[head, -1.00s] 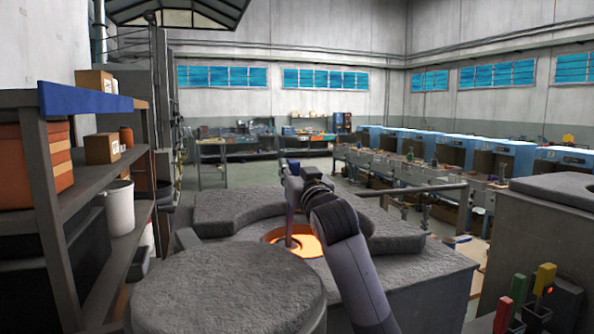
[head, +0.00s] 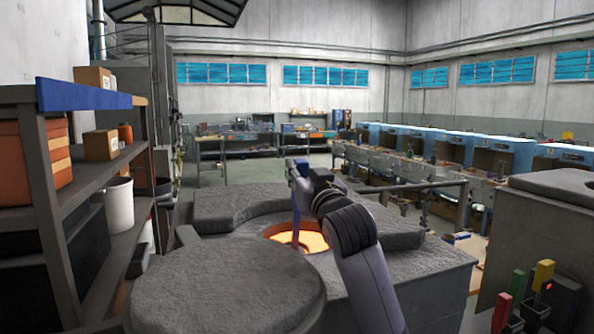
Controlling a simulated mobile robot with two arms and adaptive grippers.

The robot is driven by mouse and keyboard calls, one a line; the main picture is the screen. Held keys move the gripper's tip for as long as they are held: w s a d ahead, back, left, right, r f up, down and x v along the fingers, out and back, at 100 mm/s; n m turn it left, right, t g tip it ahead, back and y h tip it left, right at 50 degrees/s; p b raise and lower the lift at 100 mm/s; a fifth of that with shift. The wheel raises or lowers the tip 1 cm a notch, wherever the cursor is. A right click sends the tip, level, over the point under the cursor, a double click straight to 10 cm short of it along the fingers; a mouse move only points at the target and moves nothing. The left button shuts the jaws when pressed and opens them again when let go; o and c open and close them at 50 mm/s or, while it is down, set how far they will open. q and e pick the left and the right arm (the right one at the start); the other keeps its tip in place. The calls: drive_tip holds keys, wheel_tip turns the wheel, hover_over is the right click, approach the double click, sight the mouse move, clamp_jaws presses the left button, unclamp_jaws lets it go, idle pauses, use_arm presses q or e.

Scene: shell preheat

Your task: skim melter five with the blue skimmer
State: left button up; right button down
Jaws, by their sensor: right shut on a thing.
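My right gripper (head: 299,169) is above the opening, shut on the blue skimmer (head: 297,210). The skimmer hangs close to upright, its shaft reaching down to the glowing opening. Its lower end is against the glow, and I cannot tell how deep it sits. My forearm covers part of the melter's right side. My left gripper is not in view.
A thick round grey lid (head: 228,285) lies nearest me, left of my arm. Shelves with boxes and a white bucket (head: 119,204) stand at left. Red (head: 502,312), green (head: 517,284) and yellow (head: 543,275) handles stand in a holder at lower right, beside a grey block (head: 540,215).

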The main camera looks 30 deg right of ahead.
drive_tip(key=shift+s+a, duration=0.15)
drive_tip(key=shift+s, duration=0.55)
drive_tip(key=shift+s+d, duration=0.25)
drive_tip(key=shift+d, duration=0.85)
drive_tip(key=shift+s+d, duration=0.25)
drive_tip(key=shift+d, duration=0.85)
drive_tip(key=shift+r, duration=0.2)
wheel_tip(320, 180, up, 11)
drive_tip(key=p, duration=1)
drive_tip(key=shift+f, duration=0.15)
